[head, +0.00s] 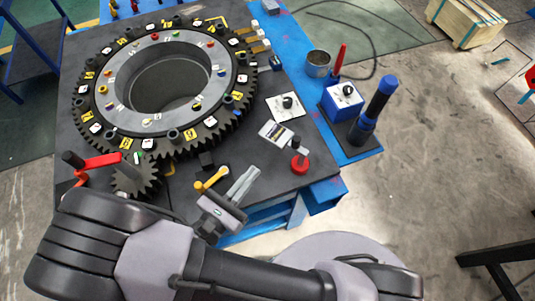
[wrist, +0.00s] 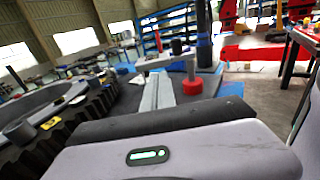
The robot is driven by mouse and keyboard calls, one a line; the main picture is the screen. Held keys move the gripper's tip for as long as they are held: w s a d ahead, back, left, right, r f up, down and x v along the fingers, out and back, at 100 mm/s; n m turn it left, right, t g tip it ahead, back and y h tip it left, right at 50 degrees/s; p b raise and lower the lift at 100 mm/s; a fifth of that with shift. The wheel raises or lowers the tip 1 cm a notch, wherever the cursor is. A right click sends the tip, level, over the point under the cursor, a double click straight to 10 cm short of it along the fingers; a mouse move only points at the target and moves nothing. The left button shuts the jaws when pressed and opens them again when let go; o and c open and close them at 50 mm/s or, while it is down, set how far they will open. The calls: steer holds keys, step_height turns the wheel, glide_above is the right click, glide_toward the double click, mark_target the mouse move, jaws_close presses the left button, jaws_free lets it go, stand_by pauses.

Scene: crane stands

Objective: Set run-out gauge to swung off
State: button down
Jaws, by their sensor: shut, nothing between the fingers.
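No part is legibly marked as the run-out gauge. One candidate is a pale swing arm (head: 276,133) at a short post with a dark knob and a red base (head: 300,165), at the right of the dark table. In the wrist view the pale arm (wrist: 163,61) reaches left from the post above the red base (wrist: 192,86). A yellow lever (head: 211,180) on the table's near edge is another candidate. My gripper (head: 252,174) is shut and empty, just right of the yellow lever and left of the red base. It also shows in the wrist view (wrist: 158,78).
A large toothed ring (head: 225,130) covers the table's left and middle. A red crank (head: 100,160) stands by a small gear (head: 135,180) at its near left. A blue box (head: 343,101) and a dark-and-blue upright handle (head: 376,105) stand right. Open floor lies beyond.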

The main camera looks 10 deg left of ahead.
mark_target(269, 143)
steer(key=b+x, duration=0.1)
steer(key=x, duration=0.6)
steer(key=shift+w+d, duration=0.1)
steer(key=shift+w, duration=0.05)
steer(key=shift+w+r+m+g+h, duration=0.15)
steer(key=shift+w+m+g+h, duration=0.15)
steer(key=shift+m+h, duration=0.2)
steer(key=w+m+g+h+p, duration=0.2)
steer(key=h, duration=0.1)
steer(key=shift+w, duration=0.5)
